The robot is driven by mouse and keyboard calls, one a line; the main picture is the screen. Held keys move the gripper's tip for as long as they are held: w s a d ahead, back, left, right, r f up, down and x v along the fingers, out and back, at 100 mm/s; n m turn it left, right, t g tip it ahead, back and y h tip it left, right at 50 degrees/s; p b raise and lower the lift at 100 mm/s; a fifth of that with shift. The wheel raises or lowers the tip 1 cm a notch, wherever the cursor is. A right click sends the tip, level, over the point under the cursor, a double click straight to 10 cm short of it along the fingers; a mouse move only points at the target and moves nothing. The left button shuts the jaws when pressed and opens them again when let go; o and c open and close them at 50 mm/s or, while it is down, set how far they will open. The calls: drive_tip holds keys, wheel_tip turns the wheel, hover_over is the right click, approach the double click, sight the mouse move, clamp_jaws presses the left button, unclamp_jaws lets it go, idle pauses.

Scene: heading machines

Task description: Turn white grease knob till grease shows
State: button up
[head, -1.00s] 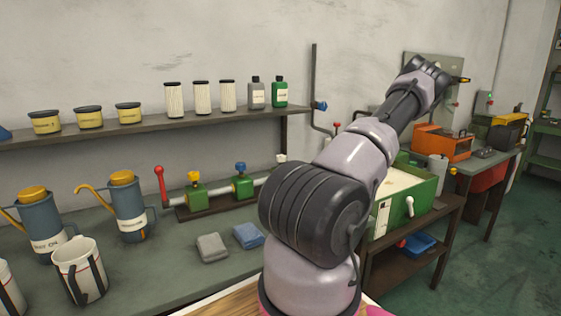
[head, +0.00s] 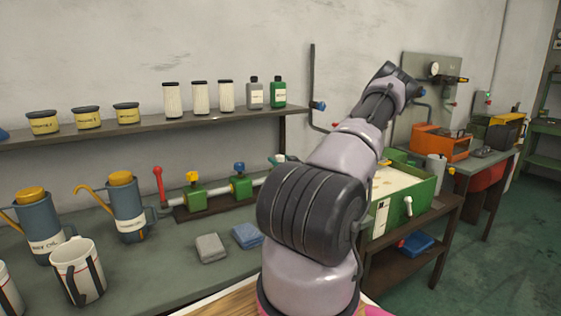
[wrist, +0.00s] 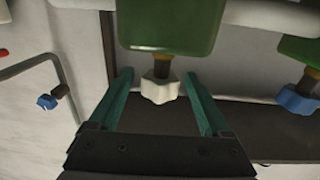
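The white grease knob (wrist: 160,89) is in the middle of the wrist view, on a short dark stem with a brass collar under a green valve block (wrist: 168,25). My gripper (wrist: 158,76) is open, with one teal finger on each side of the knob and a visible gap on both sides. In the head view the white knob (head: 279,159) shows just left of my arm, at the right end of the pipe. The valve block and most of my gripper are hidden behind my arm there. I see no grease.
A blue knob (wrist: 297,99) on another green valve block is right of my gripper in the wrist view. In the head view, a yellow knob (head: 193,177) and red lever (head: 158,185) are farther left. A shelf (head: 215,120) with bottles runs above; cloths (head: 210,248) lie in front.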

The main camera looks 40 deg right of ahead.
clamp_jaws()
drive_tip(key=shift+d+n+y, duration=0.1)
drive_tip(key=shift+n+y, duration=0.3)
drive_tip(key=shift+y, duration=0.2)
drive_tip(key=n+y, duration=0.1)
drive_tip(key=y, duration=0.1)
drive_tip(key=n+y, duration=0.2)
drive_tip(key=y, duration=0.1)
drive_tip(key=shift+d+f+n+y, duration=0.1)
drive_tip(key=shift+n+y, duration=0.2)
drive_tip(key=shift+n+g+y, duration=0.7)
drive_tip(key=shift+n+y, duration=0.2)
drive_tip(key=shift+y, duration=0.4)
drive_tip(key=shift+n+g+y, duration=0.7)
drive_tip(key=shift+n+y, duration=0.2)
drive_tip(key=shift+y, duration=0.4)
drive_tip(key=shift+o, duration=0.6)
unclamp_jaws()
